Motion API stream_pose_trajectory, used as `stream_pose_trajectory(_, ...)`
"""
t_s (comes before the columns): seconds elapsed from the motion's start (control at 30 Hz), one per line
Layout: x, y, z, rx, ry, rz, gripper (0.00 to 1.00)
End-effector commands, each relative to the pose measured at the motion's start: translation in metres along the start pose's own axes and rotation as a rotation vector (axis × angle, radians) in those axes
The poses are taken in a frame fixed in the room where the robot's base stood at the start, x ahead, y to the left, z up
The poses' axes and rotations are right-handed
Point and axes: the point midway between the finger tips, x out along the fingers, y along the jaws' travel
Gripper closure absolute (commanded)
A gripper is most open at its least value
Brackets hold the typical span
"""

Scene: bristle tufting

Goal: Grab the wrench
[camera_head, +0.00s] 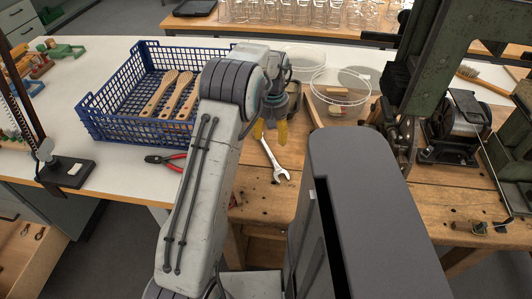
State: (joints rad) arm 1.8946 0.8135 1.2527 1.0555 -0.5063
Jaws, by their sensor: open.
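The wrench (275,160) is a silver open-ended spanner lying on the wooden bench. Its open jaw end points toward the front edge, and its far end runs back under my gripper. My gripper (270,131) has yellow fingertips pointing down. It is open and empty, over or just beyond the far end of the wrench. Its height above the bench is hard to tell. My arm hides part of the bench to the left of the wrench.
A blue crate (97,137) with wooden brush handles (160,93) stands at the left. Red-handled pliers (166,160) lie in front of it. A clear round dish (340,87) sits behind the wrench. A green machine (445,60) and a wire spool (457,122) stand at the right.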

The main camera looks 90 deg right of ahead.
Motion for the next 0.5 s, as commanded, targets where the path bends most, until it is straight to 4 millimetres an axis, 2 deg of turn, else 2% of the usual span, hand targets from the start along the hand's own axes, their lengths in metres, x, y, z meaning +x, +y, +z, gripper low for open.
stream_pose_trajectory(0.5, 0.0048, -0.0025, 0.0044, -0.155, -0.018, -0.012, 0.41)
